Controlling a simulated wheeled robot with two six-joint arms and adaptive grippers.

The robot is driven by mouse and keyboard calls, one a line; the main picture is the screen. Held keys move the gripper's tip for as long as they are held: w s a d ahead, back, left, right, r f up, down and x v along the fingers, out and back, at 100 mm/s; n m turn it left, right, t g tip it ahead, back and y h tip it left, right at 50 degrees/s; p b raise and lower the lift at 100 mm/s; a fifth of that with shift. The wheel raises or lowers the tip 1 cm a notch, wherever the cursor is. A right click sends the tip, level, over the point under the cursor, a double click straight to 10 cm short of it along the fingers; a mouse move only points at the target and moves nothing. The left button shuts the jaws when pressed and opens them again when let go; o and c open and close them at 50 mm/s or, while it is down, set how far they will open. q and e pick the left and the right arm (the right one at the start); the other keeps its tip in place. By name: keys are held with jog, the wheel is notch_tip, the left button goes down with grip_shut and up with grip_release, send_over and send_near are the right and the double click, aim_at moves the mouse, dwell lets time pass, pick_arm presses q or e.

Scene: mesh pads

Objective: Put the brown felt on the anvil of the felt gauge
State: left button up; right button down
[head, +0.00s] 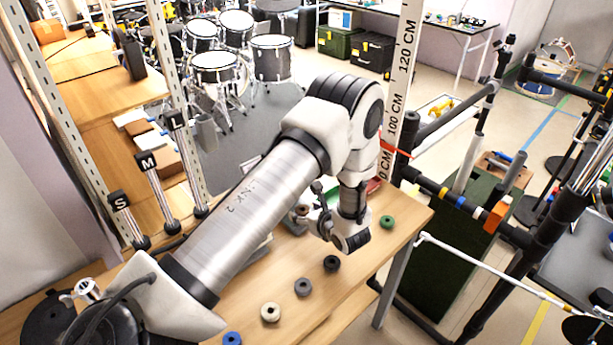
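My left gripper (324,214) is over the far part of the wooden table, with its arm across the middle of the head view. Its fingers are small and partly hidden by its own body, so I cannot tell whether they are open or shut. A small brownish round piece (301,210), perhaps the brown felt, shows just left of the fingers. I cannot tell whether they touch it. A grey metal part (292,226), perhaps of the felt gauge, shows below it. The anvil cannot be made out behind the arm. My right gripper is not in view.
On the wooden table (352,283) lie a green ring (387,221), a black ring (331,263), a grey ring (303,287), a cream ring (270,312) and a blue ring (232,339). A red item (374,186) shows behind the gripper. Black tube frames stand at right.

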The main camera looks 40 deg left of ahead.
pick_arm(q)
jog(key=shift+r, duration=0.15)
jog(key=b+v, duration=0.1)
jog(key=v, duration=1.1)
jog(key=shift+b, duration=0.4)
